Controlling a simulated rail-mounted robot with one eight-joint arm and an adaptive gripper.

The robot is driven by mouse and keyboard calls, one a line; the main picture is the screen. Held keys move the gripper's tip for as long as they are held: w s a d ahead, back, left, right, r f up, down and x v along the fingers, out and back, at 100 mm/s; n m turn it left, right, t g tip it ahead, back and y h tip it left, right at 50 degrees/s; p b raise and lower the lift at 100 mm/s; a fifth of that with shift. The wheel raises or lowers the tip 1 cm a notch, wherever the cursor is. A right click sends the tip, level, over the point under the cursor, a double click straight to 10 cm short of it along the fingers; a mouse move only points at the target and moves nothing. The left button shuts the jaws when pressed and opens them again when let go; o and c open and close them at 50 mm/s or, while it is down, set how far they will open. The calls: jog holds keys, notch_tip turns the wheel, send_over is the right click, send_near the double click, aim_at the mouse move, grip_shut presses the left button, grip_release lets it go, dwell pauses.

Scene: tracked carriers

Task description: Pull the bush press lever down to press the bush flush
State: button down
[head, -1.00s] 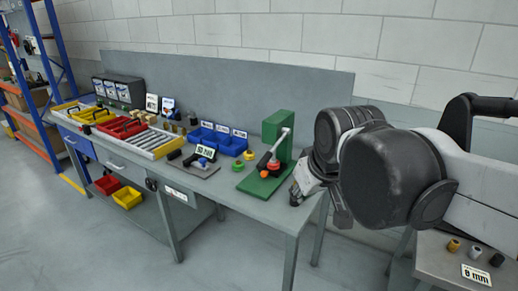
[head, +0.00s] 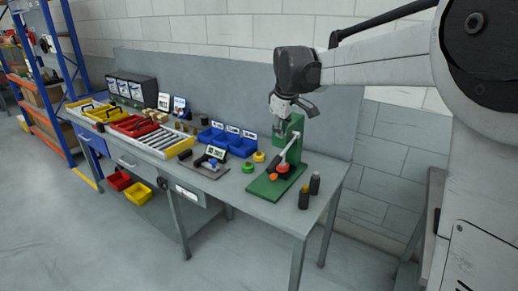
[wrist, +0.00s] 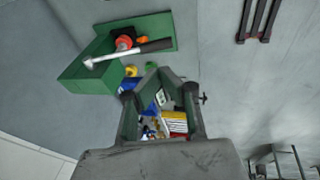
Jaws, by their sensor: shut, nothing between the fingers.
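The green bush press (head: 264,187) stands at the right end of the bench, with its upright post (head: 297,127) at the back. Its lever (head: 291,150) is a pale bar with a dark grip, slanting across the press; in the wrist view the lever (wrist: 122,52) crosses above the green base. A red round part (head: 283,169) and an orange part (head: 273,177) show by the lever; I cannot make out the bush. My gripper (head: 279,124) is above the press, by the post's top, apart from the lever. In the wrist view its fingers (wrist: 152,72) are closed and empty.
Two dark bottles (head: 309,190) stand right of the press, near the bench edge. A grey back panel (head: 200,95) stands behind.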

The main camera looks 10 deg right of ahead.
jog(key=w, duration=0.3)
jog(key=p, duration=0.2)
send_near(275, 163)
jog(key=shift+n, duration=0.4)
jog(key=x, duration=0.7)
jog(key=shift+w+d+f, duration=0.1)
jog(key=shift+w+f, duration=0.05)
jog(key=shift+w, duration=0.15)
jog(key=shift+f+b, duration=0.15)
jog(key=shift+b, duration=0.2)
jog(key=shift+f+b, duration=0.55)
jog(key=shift+b, duration=0.15)
jog(key=shift+r, duration=0.1)
jog(key=v, duration=1.4)
jog(key=shift+p, duration=0.3)
